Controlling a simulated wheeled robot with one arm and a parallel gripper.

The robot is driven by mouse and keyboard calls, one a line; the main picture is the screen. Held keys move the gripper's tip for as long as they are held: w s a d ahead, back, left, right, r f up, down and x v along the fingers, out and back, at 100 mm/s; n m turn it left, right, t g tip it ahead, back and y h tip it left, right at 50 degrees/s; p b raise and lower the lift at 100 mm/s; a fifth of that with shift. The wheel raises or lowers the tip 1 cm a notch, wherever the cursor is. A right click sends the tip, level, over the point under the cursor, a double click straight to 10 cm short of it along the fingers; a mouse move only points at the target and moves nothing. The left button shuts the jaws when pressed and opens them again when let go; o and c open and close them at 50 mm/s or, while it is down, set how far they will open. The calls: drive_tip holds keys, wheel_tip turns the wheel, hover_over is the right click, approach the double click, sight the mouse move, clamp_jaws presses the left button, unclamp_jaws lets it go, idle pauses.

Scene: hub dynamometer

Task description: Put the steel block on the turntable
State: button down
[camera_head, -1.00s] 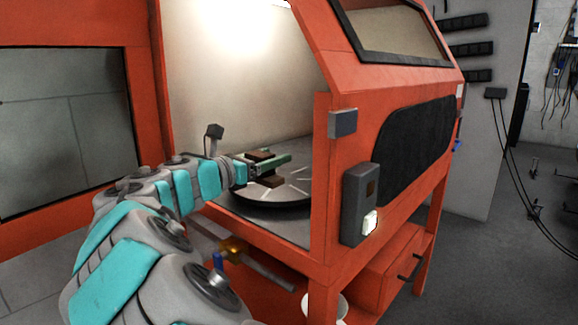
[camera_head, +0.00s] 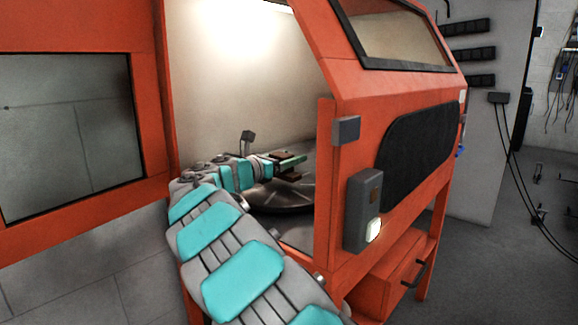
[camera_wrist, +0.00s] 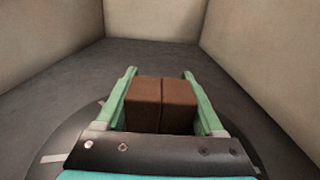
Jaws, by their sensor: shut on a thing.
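My gripper (camera_head: 290,163) is inside the orange cabinet, above the round dark turntable (camera_head: 268,203). The wrist view shows its two green fingers (camera_wrist: 162,92) shut on a brown block with a dark seam down its middle, which I take for the steel block (camera_wrist: 145,104). The brown block (camera_head: 289,176) also shows beside the green finger in the head view. The turntable's dark rim and pale marks (camera_wrist: 52,158) show under my gripper in the wrist view. The gap between block and turntable cannot be judged exactly.
The orange cabinet (camera_head: 325,190) has a front post close to the right of my gripper. Pale inner walls (camera_wrist: 250,50) stand behind and at the sides, above a grey floor (camera_wrist: 120,58). A small grey device (camera_head: 247,137) stands behind my wrist. An open orange door (camera_head: 150,120) is at left.

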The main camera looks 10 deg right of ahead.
drive_tip(key=shift+f, duration=0.95)
drive_tip(key=shift+f, duration=0.1)
unclamp_jaws()
drive_tip(key=shift+s+a, duration=0.2)
drive_tip(key=shift+a, duration=0.1)
drive_tip(key=v, duration=1.1)
drive_tip(key=shift+s+a, duration=0.1)
drive_tip(key=shift+s, duration=0.05)
